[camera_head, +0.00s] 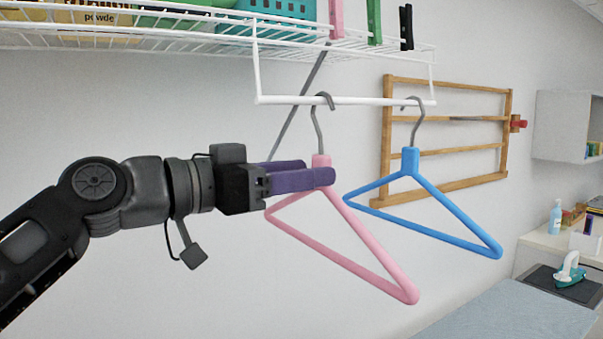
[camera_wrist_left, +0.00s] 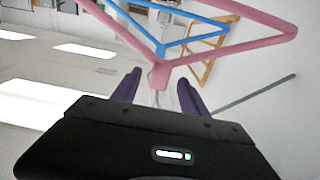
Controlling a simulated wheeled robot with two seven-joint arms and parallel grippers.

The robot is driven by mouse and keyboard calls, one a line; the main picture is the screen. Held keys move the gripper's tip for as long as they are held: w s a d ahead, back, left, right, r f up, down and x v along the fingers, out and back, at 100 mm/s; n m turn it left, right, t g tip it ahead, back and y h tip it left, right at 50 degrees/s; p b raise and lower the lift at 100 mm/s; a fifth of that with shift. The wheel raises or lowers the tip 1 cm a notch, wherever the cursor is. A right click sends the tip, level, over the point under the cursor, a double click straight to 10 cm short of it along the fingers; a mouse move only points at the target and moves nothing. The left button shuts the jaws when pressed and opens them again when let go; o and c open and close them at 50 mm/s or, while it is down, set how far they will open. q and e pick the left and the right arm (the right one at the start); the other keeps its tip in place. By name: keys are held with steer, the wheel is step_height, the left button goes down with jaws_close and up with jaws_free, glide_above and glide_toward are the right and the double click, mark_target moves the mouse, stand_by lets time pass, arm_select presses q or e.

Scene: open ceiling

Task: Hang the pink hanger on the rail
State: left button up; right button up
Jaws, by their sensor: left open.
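The pink hanger (camera_head: 358,262) hangs by its grey hook over the white rail (camera_head: 350,101) under the wire shelf. In the head view my left gripper (camera_head: 318,173) is at the hanger's neck, its purple fingers level with it. In the left wrist view the hanger's neck (camera_wrist_left: 160,75) shows between my two fingertips (camera_wrist_left: 158,85), which are apart with gaps on both sides. The gripper is open around the neck. My right gripper is not in view.
A blue hanger (camera_head: 408,187) hangs on the rail to the right of the pink one. The wire shelf (camera_head: 200,40) above holds a teal basket and several clothes pegs. A wooden rack (camera_head: 455,191) is on the wall behind. An ironing board (camera_head: 515,312) is at the lower right.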

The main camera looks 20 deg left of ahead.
arm_select(q)
steer(key=b+v, duration=0.2)
steer(key=v, duration=0.5)
steer(key=shift+s+a, duration=0.2)
steer(key=shift+s, duration=0.05)
